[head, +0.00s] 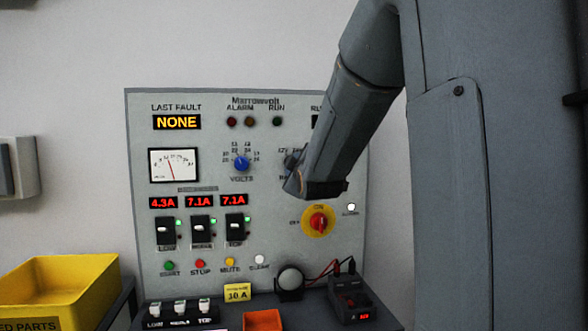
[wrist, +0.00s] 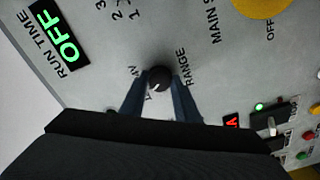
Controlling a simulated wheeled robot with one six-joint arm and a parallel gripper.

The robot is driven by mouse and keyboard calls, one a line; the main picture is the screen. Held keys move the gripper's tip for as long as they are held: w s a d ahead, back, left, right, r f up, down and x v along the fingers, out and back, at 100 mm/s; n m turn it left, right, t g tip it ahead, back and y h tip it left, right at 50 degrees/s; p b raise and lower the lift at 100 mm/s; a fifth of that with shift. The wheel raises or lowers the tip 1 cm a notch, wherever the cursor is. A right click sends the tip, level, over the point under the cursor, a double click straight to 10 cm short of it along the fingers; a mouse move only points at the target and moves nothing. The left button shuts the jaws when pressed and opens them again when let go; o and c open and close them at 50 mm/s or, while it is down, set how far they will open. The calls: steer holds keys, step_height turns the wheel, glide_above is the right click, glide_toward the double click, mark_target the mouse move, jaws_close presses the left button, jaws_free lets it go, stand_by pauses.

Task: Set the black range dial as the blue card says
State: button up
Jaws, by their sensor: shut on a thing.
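The black range dial (wrist: 160,76) sits on the grey panel beside the word RANGE in the wrist view. My gripper (wrist: 160,92) is shut on it, one blue-grey finger on each side. A small pale mark shows on the dial's face; the labels around it are partly covered, so its setting cannot be read. In the head view my gripper (head: 292,162) reaches the panel right of the blue VOLTS knob and hides the dial. I see no blue card in either view; a yellow card (head: 237,293) reading 10 A stands at the panel's foot.
A red switch on a yellow plate (head: 318,222) is just below my gripper. Black breakers (head: 200,230) and coloured buttons are lower left. A meter with leads (head: 352,300), an orange tray (head: 263,319) and a yellow bin (head: 62,283) stand in front.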

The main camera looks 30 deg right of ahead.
steer(key=shift+f, duration=0.1)
steer(key=o, duration=1)
steer(key=shift+o, duration=0.2)
steer(key=shift+s, duration=0.1)
steer(key=b+v, duration=0.2)
steer(key=v, duration=0.5)
steer(key=shift+s, duration=0.35)
steer(key=shift+a, duration=0.15)
steer(key=s+a+f+m+g+y, duration=0.2)
steer(key=a+f+g, duration=0.25)
steer(key=f, duration=0.65)
steer(key=s+a+f+m+g+y, duration=0.1)
steer(key=s+a+f+m+g, duration=0.3)
steer(key=f, duration=0.8)
steer(key=s+a+f+m+g+y, duration=0.1)
steer(key=s+a+f+g, duration=0.3)
steer(key=s+f, duration=0.3)
steer(key=s+a+f+m+g+y, duration=0.1)
steer(key=s+a+f+m+g, duration=0.1)
steer(key=s+a+f+g, duration=0.2)
steer(key=s+a+f, duration=0.1)
steer(key=s+f, duration=0.2)
steer(key=s, duration=0.5)
steer(key=shift+a+f+g, duration=0.3)
steer(key=shift+a+g, duration=0.05)
